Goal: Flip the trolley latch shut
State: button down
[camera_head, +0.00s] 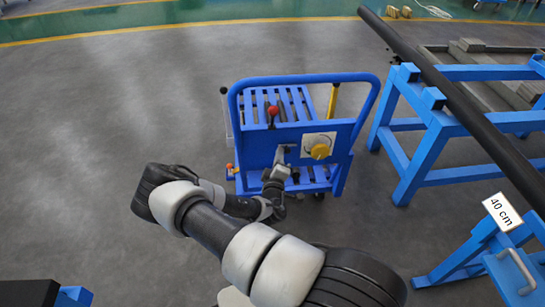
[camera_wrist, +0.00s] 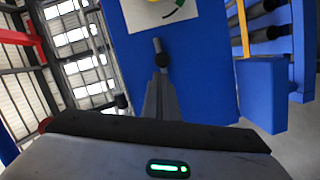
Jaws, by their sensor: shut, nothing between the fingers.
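The blue trolley (camera_head: 255,152) stands on the grey floor at the middle of the head view; its blue panel also fills the centre of the wrist view (camera_wrist: 205,75). A pale plate with a yellow knob (camera_head: 320,151) is on the panel, right of my gripper. A red-knobbed lever (camera_head: 273,111) stands higher up.
A blue stand (camera_head: 425,160) bearing a long dark bar (camera_head: 455,95) is close on the right. A sign reading 40 cm (camera_head: 502,212) is at lower right. The floor left of the trolley is clear.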

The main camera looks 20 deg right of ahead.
jog(key=shift+s+d, duration=0.1)
jog(key=shift+d, duration=0.1)
jog(key=shift+s+d, duration=0.25)
jog(key=shift+d, duration=0.6)
jog(key=shift+s+d, duration=0.25)
jog(key=shift+d, duration=0.6)
